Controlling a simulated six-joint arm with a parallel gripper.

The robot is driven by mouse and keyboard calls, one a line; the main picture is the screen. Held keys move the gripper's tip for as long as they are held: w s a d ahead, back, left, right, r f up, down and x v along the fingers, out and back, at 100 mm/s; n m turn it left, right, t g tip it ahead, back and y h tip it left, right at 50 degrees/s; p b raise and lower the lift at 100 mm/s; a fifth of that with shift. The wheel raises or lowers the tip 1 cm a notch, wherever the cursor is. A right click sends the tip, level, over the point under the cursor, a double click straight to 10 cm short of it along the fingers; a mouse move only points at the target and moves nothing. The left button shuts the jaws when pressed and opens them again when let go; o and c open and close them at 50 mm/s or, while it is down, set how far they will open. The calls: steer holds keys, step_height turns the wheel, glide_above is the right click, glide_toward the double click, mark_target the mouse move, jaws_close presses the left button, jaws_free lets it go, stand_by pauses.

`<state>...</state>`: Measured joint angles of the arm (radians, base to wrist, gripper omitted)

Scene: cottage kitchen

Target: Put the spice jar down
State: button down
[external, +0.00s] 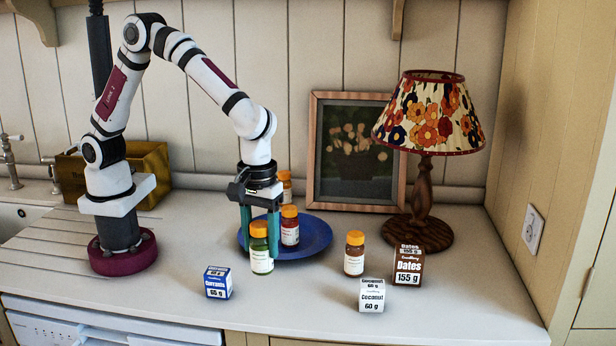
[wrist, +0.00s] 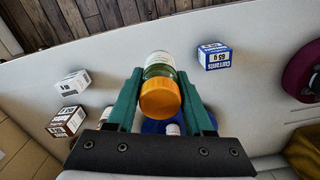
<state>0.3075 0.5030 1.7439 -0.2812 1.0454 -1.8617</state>
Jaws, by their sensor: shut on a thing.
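The spice jar (external: 261,258) has green contents, a pale label and an orange cap. It is upright in front of the blue plate (external: 318,237). My gripper (external: 260,240) points down with its teal fingers on either side of the jar, shut on it. In the wrist view the jar's orange cap (wrist: 160,99) sits between the fingers (wrist: 161,100), with its green body beyond. I cannot tell whether the jar's base touches the counter.
A brown jar (external: 354,255), a Currants box (external: 218,283), a Coconut box (external: 372,296) and a Dates box (external: 409,266) stand nearby. The lamp (external: 430,125) and picture frame (external: 352,155) are behind.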

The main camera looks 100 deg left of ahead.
steer(key=a+r+n, duration=0.5)
steer(key=a, duration=0.9)
steer(key=a+r+n, duration=0.4)
steer(key=a, duration=1.1)
steer(key=shift+n, duration=0.4)
steer(key=f, duration=1.6)
steer(key=shift+w+a+f, duration=0.2)
steer(key=shift+a+f, duration=0.1)
steer(key=shift+f, duration=0.45)
steer(key=shift+c, duration=1.4)
jaws_free()
steer(key=shift+f, duration=0.1)
